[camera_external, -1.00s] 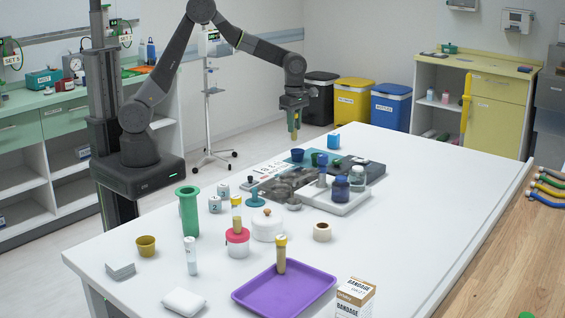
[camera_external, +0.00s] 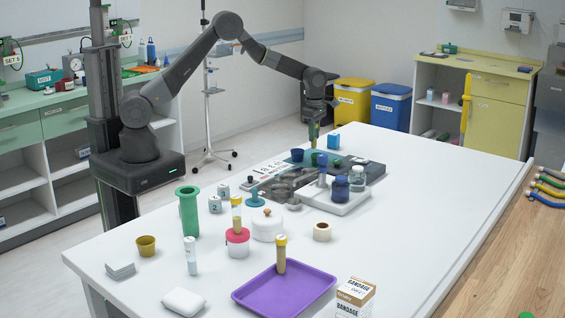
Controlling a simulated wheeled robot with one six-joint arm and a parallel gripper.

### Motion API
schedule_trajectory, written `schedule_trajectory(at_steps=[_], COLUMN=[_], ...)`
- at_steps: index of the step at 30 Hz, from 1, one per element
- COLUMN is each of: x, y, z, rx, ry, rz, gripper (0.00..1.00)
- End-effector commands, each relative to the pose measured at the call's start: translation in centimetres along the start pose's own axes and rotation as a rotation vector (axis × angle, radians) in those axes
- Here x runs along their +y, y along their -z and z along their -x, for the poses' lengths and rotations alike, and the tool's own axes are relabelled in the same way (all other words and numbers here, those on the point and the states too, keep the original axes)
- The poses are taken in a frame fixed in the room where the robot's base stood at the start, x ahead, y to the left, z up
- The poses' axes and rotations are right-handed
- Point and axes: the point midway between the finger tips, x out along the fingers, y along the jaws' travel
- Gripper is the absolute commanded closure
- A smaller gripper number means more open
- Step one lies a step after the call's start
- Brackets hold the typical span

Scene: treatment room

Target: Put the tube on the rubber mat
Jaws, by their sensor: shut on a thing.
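My gripper (camera_external: 314,109) is above the far side of the white table, pointing down. It is shut on a yellowish tube (camera_external: 313,133), which hangs upright. A flat dark grey mat (camera_external: 372,171), seemingly the rubber mat, lies to the right of and below the tube in the picture. Other yellow-capped tubes stand on the purple tray (camera_external: 310,286) and at the red-topped pot (camera_external: 237,237).
A blue bowl (camera_external: 297,155) and blue box (camera_external: 333,142) stand near the held tube. A white tray (camera_external: 345,207) with a dark blue jar (camera_external: 340,189) and a clear jar (camera_external: 357,179) lies nearer the camera. The table's right side is clear.

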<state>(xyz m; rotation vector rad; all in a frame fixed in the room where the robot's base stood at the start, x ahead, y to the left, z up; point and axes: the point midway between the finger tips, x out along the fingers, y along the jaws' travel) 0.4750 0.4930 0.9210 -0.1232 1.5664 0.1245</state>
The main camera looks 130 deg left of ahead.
Motion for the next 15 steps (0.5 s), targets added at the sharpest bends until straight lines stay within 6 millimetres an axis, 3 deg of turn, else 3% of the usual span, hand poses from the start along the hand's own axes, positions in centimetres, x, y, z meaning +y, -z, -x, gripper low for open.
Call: schedule_trajectory(at_steps=[6,15], x=[-0.1,0.0], y=[0.0,0.0], z=[-2.9,-3.3], rx=[0.002,0.0], ry=[0.002,0.0], rz=[0.0,0.0], gripper=[0.98,0.98])
